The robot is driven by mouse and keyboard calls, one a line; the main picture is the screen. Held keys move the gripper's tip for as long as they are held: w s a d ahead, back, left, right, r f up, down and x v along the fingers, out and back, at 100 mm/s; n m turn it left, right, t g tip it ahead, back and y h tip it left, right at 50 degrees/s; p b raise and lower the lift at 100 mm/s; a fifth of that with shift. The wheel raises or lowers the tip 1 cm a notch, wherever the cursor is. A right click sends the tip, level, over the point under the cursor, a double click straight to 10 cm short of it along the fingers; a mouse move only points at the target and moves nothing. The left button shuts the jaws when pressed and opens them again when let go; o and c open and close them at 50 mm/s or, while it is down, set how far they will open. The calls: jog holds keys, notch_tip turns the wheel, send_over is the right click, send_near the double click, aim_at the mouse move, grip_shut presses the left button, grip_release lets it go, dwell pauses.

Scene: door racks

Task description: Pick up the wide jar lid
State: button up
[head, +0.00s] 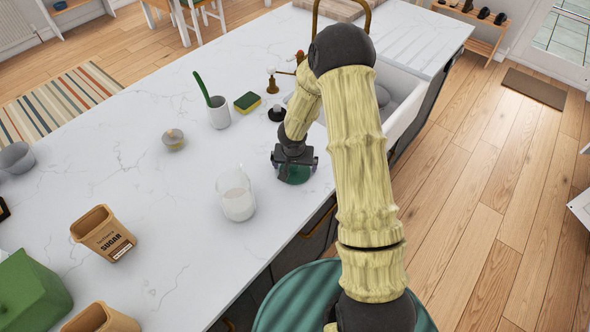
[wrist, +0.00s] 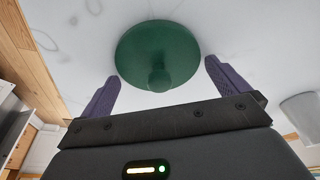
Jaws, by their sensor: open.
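The wide jar lid (wrist: 158,48) is a round green disc with a small knob, lying on the white counter in the wrist view. In the head view the green lid (head: 294,174) shows below my gripper, partly covered by it. My gripper (head: 294,163) is over the lid, pointing down at it. In the wrist view my gripper (wrist: 160,85) has its two purple fingers spread wide on either side of the knob, with nothing between them touching. The exact gap between the fingertips and the lid cannot be told.
A glass jar with white contents (head: 237,196) stands left of the lid. A soap dispenser (head: 276,105), a sponge (head: 247,102) and a cup with a green brush (head: 219,112) stand behind. The sink (head: 400,104) is to the right. The counter's front edge is close to the lid.

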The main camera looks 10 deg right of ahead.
dwell(0.5)
jog(key=c, duration=0.7)
notch_tip(320, 180, up, 10)
jog(key=shift+p, duration=0.45)
jog(key=shift+c, duration=0.2)
jog(key=shift+f, duration=0.15)
